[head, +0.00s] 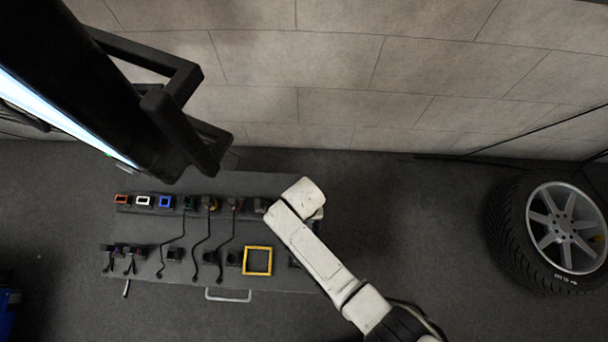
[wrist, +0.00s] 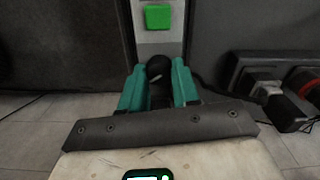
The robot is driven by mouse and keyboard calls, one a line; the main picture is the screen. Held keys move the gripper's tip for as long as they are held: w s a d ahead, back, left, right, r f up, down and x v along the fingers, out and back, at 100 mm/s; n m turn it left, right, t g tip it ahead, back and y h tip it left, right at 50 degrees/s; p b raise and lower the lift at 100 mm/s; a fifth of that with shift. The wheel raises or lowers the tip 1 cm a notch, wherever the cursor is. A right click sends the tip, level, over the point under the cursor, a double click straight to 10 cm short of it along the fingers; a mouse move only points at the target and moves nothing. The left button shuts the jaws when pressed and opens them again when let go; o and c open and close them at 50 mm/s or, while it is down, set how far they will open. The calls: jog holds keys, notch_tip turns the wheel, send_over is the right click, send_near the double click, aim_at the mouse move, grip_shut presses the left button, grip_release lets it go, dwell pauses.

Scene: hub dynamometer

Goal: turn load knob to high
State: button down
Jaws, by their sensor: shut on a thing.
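In the wrist view, a dark round knob (wrist: 158,66) with a small pale mark stands at the middle, below a green square button (wrist: 158,17) on a light grey strip. My gripper (wrist: 157,82) has teal fingers, one on each side of the knob, and is shut on it. The lower part of the knob is hidden between the fingers. Any setting labels around it cannot be read. In the head view, my white arm reaches over the right end of the dark panel (head: 190,232) and hides the knob and my fingertips.
Several connectors and cables lie on the panel, with a yellow square frame (head: 257,261) near my arm. Black plugs (wrist: 262,82) stand right of my gripper in the wrist view. A wheel (head: 562,228) stands at far right. A large dark machine fills the upper left.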

jog(key=shift+m, duration=0.8)
jog(key=c, duration=0.8)
grip_release()
notch_tip(320, 180, up, 11)
jog(key=p, duration=0.2)
jog(key=shift+f, duration=0.1)
